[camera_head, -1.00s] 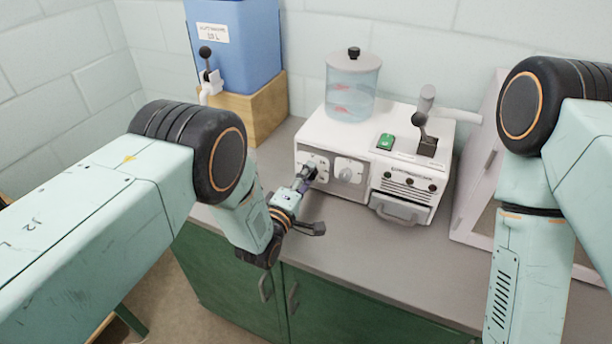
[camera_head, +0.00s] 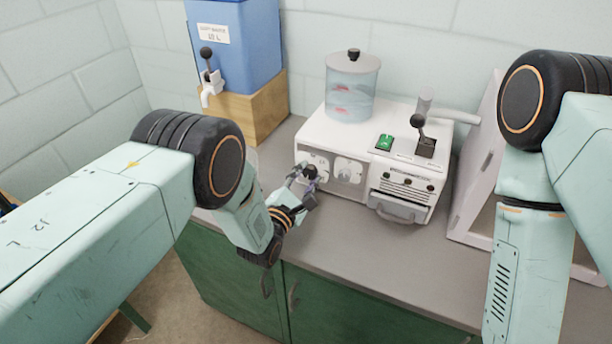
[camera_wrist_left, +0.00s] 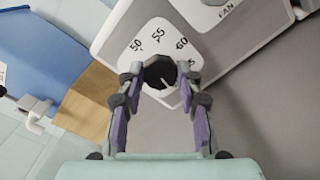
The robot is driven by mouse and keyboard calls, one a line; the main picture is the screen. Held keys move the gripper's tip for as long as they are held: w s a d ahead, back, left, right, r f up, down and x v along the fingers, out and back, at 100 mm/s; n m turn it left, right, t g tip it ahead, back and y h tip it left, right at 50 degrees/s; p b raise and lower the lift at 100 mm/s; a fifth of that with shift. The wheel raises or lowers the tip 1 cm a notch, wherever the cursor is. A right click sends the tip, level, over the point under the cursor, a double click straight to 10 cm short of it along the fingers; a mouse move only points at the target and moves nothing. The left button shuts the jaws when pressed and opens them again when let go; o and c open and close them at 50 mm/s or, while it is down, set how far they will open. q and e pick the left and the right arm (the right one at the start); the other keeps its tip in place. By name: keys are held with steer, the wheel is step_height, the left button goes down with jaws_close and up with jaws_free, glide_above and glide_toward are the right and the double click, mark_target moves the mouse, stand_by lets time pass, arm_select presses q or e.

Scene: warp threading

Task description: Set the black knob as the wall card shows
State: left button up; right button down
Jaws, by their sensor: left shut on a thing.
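The black knob (camera_wrist_left: 160,72) sits on a white dial plate on the front of the white machine (camera_head: 325,127). In the left wrist view the plate shows the numbers 50, 55 and 60 and a partly hidden one. A pale pointer line on the knob points down and to the right in that view. My left gripper (camera_wrist_left: 160,84) is shut on the knob, one finger on each side. In the head view the knob (camera_head: 310,171) shows between the fingers of my left gripper (camera_head: 306,180). My right gripper is out of view. I cannot make out a wall card.
A second dial (camera_head: 348,170), white and marked FAN in the wrist view, is right beside the knob. A clear lidded jar (camera_head: 352,88), a green switch (camera_head: 385,142) and a black-knobbed lever (camera_head: 420,130) are on the machine. A blue tank (camera_head: 235,45) stands left. The counter front is clear.

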arm_select(q)
steer(key=shift+s+f+n, duration=0.15)
steer(key=shift+n, duration=0.95)
steer(key=o, duration=0.9)
steer(key=shift+c, duration=0.2)
steer(key=shift+o, duration=1.4)
